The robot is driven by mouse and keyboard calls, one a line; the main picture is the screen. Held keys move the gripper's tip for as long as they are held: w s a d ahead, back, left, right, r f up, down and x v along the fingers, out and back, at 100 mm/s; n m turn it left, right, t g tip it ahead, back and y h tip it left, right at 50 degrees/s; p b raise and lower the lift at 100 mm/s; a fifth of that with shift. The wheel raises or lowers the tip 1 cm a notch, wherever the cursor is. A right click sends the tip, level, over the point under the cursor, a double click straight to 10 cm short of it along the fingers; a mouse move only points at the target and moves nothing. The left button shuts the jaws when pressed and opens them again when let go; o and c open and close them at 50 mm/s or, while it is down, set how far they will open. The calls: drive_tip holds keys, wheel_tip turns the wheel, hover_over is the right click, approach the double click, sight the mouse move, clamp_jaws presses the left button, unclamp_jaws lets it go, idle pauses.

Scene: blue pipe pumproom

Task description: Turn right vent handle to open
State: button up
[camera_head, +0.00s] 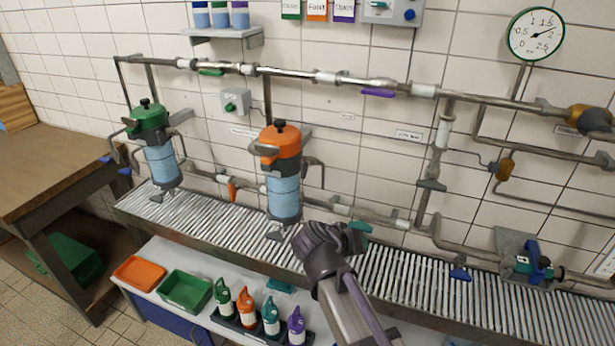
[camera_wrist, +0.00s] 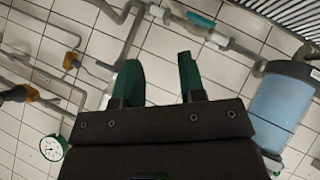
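No label in view names the right vent handle, so I cannot tell for certain which handle it is. The right canister (camera_head: 284,198) is blue with an orange cap (camera_head: 279,146), a black top knob (camera_head: 280,124) and a grey side lever. Its blue body also shows at the right of the wrist view (camera_wrist: 284,105). A teal handle (camera_head: 360,227) sits on the lower pipe beside my gripper; a teal handle also shows at the top of the wrist view (camera_wrist: 201,20). My gripper (camera_wrist: 163,70) is open and empty, its green fingers apart.
The left canister (camera_head: 161,163) has a green cap. Purple (camera_head: 378,93) and green (camera_head: 211,72) handles sit on the upper pipe. Below are a slatted ledge (camera_head: 400,275), trays and several coloured bottles. A gauge (camera_head: 537,34) hangs at upper right.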

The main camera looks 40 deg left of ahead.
drive_tip(key=s+a+r+t+y, duration=0.1)
drive_tip(key=a+r+t+y, duration=0.15)
drive_tip(key=a, duration=0.45)
drive_tip(key=s+a+r+t+y, duration=0.1)
drive_tip(key=a+r+t, duration=0.2)
drive_tip(key=a, duration=0.4)
drive_tip(key=m+t+y, duration=0.2)
drive_tip(key=m+y, duration=0.1)
approach(302, 170)
drive_tip(key=w, duration=0.2)
drive_tip(key=x, duration=1.1)
drive_tip(key=shift+s+a, duration=0.15)
drive_tip(key=shift+a, duration=0.1)
drive_tip(key=shift+c, duration=0.3)
clamp_jaws()
